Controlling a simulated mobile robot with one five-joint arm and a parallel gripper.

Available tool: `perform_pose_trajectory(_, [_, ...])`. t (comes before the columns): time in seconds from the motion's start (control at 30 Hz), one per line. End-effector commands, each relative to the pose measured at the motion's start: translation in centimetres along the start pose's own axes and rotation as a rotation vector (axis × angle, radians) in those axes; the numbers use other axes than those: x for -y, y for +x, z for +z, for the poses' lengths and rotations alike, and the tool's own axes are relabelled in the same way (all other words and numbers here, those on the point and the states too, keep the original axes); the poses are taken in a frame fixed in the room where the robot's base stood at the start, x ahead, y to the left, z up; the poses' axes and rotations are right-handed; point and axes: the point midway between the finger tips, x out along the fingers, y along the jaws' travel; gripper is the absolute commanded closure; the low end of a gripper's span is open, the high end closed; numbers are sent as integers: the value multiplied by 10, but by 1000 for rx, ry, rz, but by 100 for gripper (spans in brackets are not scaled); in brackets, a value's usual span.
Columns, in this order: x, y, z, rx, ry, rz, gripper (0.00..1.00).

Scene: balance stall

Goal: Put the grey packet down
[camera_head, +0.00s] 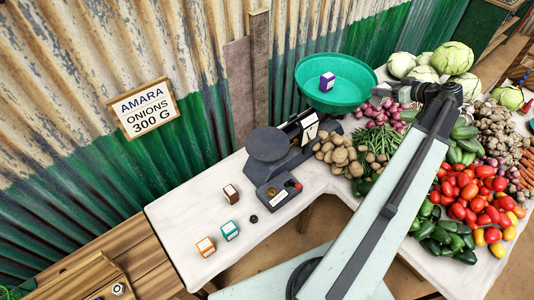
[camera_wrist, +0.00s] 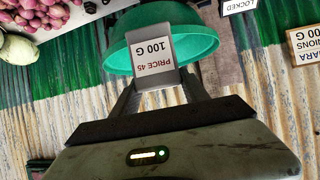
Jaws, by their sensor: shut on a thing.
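In the wrist view a grey packet (camera_wrist: 153,57) with a white label reading PRICE 45, 100 G is between the fingers of my gripper (camera_wrist: 158,84), which is shut on it. Behind the packet is the green bowl (camera_wrist: 115,55); I cannot tell the gap between them. A purple and white packet (camera_head: 327,82) sits inside the bowl.
Vegetables crowd the right. A sign (camera_head: 143,107) reads AMARA ONIONS 300 G.

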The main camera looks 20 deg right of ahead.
Motion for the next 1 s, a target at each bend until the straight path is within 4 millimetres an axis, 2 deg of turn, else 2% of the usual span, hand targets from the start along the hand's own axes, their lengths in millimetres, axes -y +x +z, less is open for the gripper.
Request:
perform_pose_trajectory(0.03, [0, 0, 20, 1, 9, 18, 91])
perform_pose_trajectory(0.27, [-4, -15, 83, 6, 59, 115, 91])
perform_pose_trajectory(0.5, [-1, -41, 167, 9, 154, 288, 91])
perform_pose_trajectory(0.57, [0, -49, 183, 7, 185, 342, 91])
perform_pose_trajectory(0.63, [0, -58, 190, 1, 217, 395, 91])
perform_pose_trajectory(0.77, [-3, -65, 191, -4, 243, 432, 91])
perform_pose_trajectory(1.0, [2, -54, 183, -4, 232, 413, 91])
